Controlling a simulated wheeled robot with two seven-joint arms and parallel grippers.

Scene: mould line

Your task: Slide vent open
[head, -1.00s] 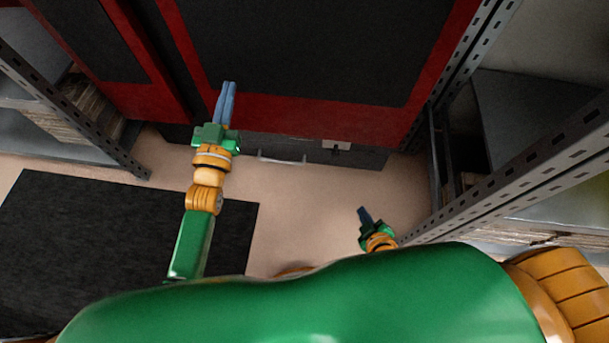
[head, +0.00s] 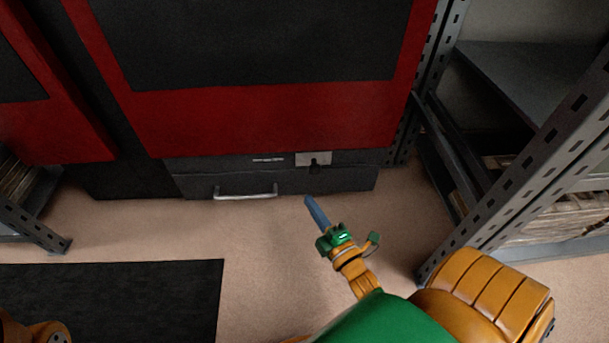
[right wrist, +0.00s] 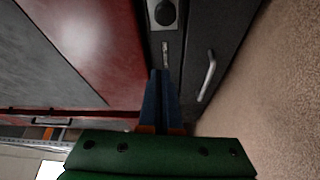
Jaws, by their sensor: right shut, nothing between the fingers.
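A light metal plate with a small black knob (head: 313,160) sits on the dark low front under the red cabinet; it looks like the vent's slide, but I cannot tell how far open it is. The plate and its round black knob also show at the top of the right wrist view (right wrist: 163,13). My right gripper (head: 308,201) is shut and empty, its blue fingers pointing toward the low front, below the knob in the head view. In the right wrist view its fingertips (right wrist: 160,74) lie below the plate and a short pale slot. My left gripper is out of view.
A drawer handle (head: 246,192) sticks out of the low front, left of the knob. The red cabinet (head: 270,120) rises above. A grey metal rack (head: 500,205) stands close on the right. A black mat (head: 120,300) lies on the floor at left.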

